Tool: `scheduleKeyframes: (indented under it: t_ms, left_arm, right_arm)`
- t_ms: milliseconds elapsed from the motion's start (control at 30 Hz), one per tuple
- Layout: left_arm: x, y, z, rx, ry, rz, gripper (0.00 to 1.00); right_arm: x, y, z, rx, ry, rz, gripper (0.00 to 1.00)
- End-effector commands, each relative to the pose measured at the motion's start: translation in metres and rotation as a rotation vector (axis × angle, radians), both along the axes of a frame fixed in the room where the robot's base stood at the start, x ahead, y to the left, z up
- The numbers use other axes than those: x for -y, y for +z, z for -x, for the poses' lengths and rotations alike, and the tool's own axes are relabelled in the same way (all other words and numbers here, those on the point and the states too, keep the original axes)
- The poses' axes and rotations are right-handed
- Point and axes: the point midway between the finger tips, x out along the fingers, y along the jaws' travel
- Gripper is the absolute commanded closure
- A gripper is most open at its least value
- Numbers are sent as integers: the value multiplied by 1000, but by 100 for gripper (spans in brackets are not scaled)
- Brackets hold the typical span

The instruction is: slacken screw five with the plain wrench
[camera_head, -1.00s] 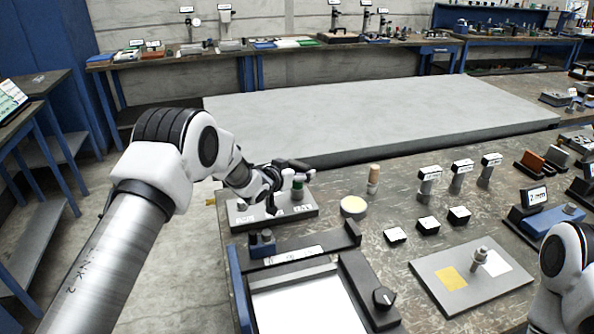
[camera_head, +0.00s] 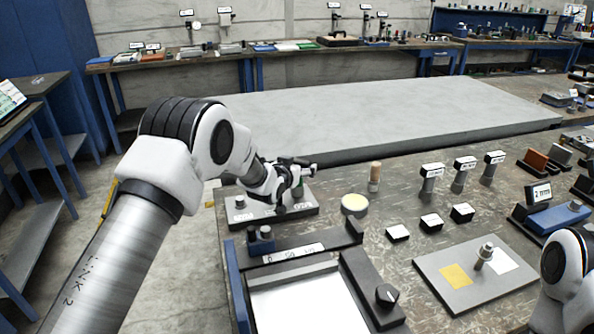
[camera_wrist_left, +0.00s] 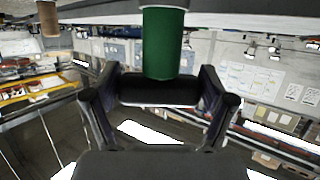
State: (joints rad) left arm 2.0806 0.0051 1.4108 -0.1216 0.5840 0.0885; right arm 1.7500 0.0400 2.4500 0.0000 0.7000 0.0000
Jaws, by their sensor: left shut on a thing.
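My left gripper (camera_head: 294,180) is over the right half of a grey board (camera_head: 310,209) with white labels at the table's far left. It is shut on a green cylindrical handle, which shows in the left wrist view (camera_wrist_left: 163,42) standing at the fingertips. I take this as the wrench's handle; its working end is hidden. A small metal screw (camera_head: 240,202) stands at the board's left end. The gripper hides other parts of the board, and the label numbers are too small to read, so I cannot tell which is screw five. My right gripper is out of view.
A wooden-topped peg (camera_head: 375,177) and a round pale-topped disc (camera_head: 354,205) stand right of the board. A black-framed white tray (camera_head: 305,305) lies in front. A grey plate (camera_head: 470,285) with a metal post and several labelled blocks are to the right.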

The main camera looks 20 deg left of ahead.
Motion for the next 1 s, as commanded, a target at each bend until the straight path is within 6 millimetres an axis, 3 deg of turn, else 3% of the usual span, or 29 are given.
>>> scheduleKeyframes:
  t_ms: [300, 567, 1000]
  left_arm:
    - [1, 1, 0, 3, 134, 1, 84]
    - [0, 2, 0, 2, 144, 1, 84]
    - [1, 4, -1, 3, 274, 1, 84]
  right_arm:
    - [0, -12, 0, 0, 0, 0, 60]
    - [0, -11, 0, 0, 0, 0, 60]
    - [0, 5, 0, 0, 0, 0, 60]
